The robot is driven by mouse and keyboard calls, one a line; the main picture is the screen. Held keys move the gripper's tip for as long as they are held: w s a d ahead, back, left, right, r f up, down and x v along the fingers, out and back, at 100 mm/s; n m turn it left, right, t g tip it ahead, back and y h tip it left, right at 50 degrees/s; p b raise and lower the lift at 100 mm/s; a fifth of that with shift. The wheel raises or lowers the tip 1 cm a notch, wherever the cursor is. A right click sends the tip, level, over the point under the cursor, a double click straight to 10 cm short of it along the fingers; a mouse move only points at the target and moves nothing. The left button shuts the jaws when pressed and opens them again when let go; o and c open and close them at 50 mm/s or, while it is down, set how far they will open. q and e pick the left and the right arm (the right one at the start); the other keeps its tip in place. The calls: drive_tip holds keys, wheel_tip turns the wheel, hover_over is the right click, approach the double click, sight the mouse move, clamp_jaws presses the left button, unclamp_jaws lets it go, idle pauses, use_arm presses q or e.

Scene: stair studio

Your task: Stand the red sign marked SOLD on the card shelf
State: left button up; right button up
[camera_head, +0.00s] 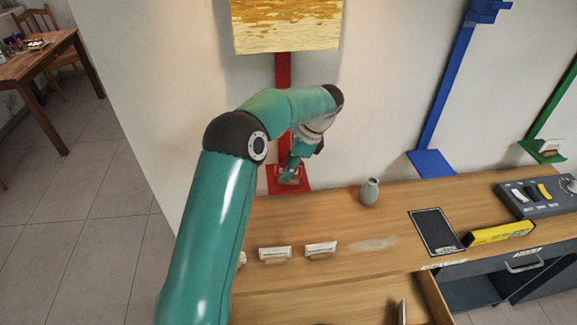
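My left arm reaches in from the bottom left and bends over the counter. My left gripper (291,170) points down at the small red card shelf (303,187) at the foot of the red post. A small reddish piece with a light wooden base (289,181) shows at the fingertips, right at the shelf. It looks like the red sign, but its lettering is too small to read. The fingers partly cover it, and I cannot tell whether they are closed on it or apart. My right gripper is out of view.
A yellow painting (287,25) hangs above the red shelf. White cards on wooden bases (275,253) (320,249) stand on the counter. A black pad (436,232), yellow box (499,234) and switch panel (540,196) lie right. An open drawer is at front.

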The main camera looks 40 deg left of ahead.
use_arm(q)
drive_tip(key=shift+r, duration=0.1)
drive_tip(key=v, duration=0.7)
drive_tip(key=shift+w+d, duration=0.1)
